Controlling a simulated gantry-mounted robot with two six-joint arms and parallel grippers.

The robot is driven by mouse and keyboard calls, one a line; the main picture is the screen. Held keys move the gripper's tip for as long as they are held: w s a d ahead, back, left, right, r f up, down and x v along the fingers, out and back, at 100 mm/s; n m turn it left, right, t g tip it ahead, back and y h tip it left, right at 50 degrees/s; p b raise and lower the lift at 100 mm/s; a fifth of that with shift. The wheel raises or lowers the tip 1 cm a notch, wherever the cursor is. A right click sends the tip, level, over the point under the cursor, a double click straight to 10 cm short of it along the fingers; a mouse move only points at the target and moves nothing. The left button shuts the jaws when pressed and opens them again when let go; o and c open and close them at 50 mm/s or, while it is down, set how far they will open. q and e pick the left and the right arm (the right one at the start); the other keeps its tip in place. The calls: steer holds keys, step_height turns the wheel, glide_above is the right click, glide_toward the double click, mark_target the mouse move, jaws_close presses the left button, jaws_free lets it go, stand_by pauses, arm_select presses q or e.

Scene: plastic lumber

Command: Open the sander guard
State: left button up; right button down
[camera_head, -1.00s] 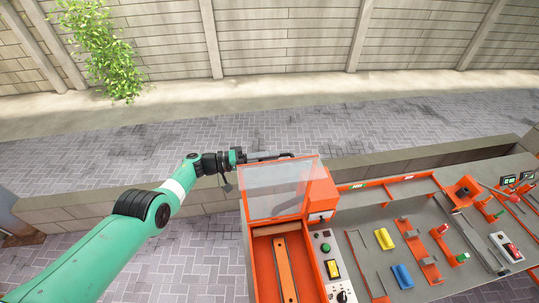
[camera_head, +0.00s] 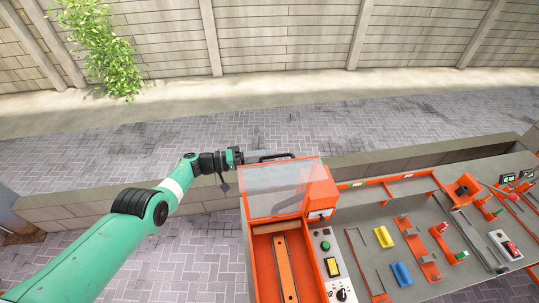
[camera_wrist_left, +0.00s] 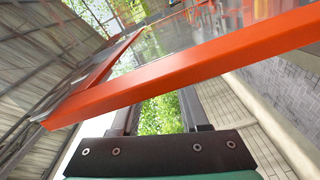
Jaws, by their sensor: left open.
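The sander guard (camera_head: 282,188) is a clear panel in an orange frame. It stands raised, tilted up at the back of the orange sander bed (camera_head: 262,262), which lies uncovered. A black handle (camera_head: 277,156) sits along the guard's top edge. My left gripper (camera_head: 254,157) is open beside the handle's left end, its fingers pointing right. In the left wrist view, the two fingers (camera_wrist_left: 157,108) are spread with nothing between them, and the guard's orange frame (camera_wrist_left: 185,72) crosses just beyond. My right gripper is not in view.
A control panel with a green button (camera_head: 325,246), a yellow switch (camera_head: 333,267) and a black knob (camera_head: 342,295) is right of the bed. Yellow (camera_head: 384,237) and blue (camera_head: 402,274) blocks lie on the grey bench. A low wall (camera_head: 430,157) runs behind.

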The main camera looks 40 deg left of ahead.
arm_select(q)
steer(key=p+v, duration=0.2)
steer(key=v, duration=0.8)
steer(key=shift+s+a+p, duration=0.2)
steer(key=shift+s+p, duration=0.1)
